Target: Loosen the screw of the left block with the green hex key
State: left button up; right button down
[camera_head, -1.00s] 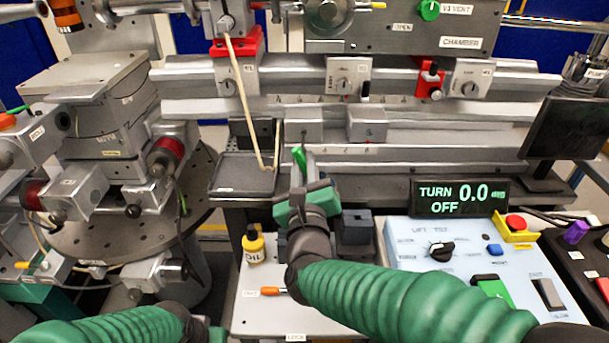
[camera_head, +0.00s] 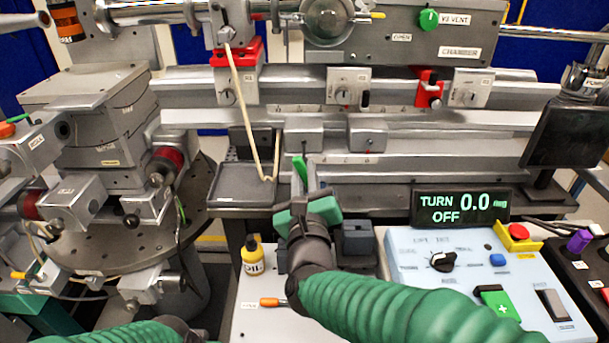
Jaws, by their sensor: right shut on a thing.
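The left block (camera_head: 303,135) is a small grey block on the rail in the middle, with a similar right block (camera_head: 368,132) beside it. The green hex key (camera_head: 299,167) stands in front of and just below the left block. My right gripper (camera_head: 306,178) is shut on the hex key, its fingers pointing toward the rail. I cannot tell whether the key's tip touches the block's screw; the screw itself is not clear. My left arm's green sleeve shows at the lower left, but its gripper is out of view.
A display (camera_head: 461,204) reads "TURN 0.0" and "OFF". A dark tray (camera_head: 240,192) lies left of the key, with a pale looped cord hanging over it. A yellow oil bottle (camera_head: 252,257) and an orange-handled tool (camera_head: 272,302) are below. A control box (camera_head: 420,262) is at the right.

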jog(key=shift+w, duration=0.45)
dwell(0.4)
jog(key=n+p, duration=0.1)
jog(key=n, duration=0.2)
jog(key=shift+r, duration=0.2)
jog(key=shift+n, duration=0.6)
jog(key=shift+f, duration=0.15)
